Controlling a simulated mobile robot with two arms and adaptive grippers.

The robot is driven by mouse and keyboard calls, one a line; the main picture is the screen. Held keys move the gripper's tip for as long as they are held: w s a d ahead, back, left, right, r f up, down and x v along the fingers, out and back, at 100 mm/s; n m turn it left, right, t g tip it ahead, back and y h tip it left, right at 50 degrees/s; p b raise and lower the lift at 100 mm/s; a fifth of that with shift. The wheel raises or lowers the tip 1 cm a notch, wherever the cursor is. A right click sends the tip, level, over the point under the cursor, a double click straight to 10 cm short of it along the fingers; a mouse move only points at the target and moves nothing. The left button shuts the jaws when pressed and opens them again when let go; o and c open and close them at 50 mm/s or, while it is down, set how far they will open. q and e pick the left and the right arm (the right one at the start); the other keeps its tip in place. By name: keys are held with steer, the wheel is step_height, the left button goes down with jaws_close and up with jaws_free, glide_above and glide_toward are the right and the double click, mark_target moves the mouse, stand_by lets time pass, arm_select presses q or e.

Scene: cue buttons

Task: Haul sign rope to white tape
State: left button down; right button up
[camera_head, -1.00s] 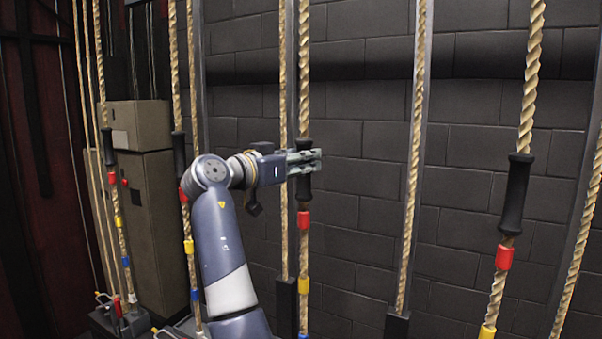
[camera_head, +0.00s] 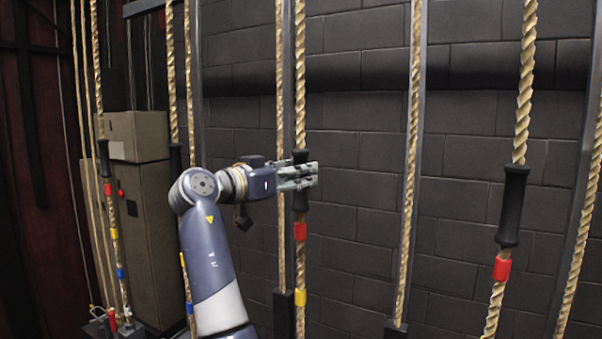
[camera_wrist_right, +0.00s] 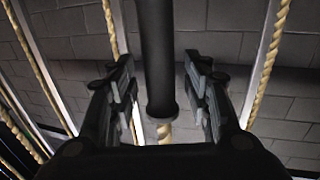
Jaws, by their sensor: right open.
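Thick tan ropes hang in front of a dark block wall. The middle rope (camera_head: 300,80) has a black grip sleeve (camera_head: 300,202), with red tape (camera_head: 300,231) and yellow tape (camera_head: 300,298) below it. My right gripper (camera_head: 306,176) is at this sleeve in the head view. In the right wrist view, its open jaws (camera_wrist_right: 161,95) stand on both sides of the black sleeve (camera_wrist_right: 156,50), with gaps visible. The sleeve's lower end and a bit of rope show between the fingers. I cannot make out white tape on this rope. My left gripper is out of view.
Another sleeved rope (camera_head: 523,90) hangs at the right, with red tape. More taped ropes hang at the left, before a stacked tan cabinet (camera_head: 160,230). Upright metal rails with thinner ropes (camera_head: 411,180) stand between. Wall space between ropes is clear.

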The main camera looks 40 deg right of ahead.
steer(key=s+a, duration=0.1)
steer(key=a, duration=0.9)
steer(key=shift+s, duration=0.2)
stand_by(0.3)
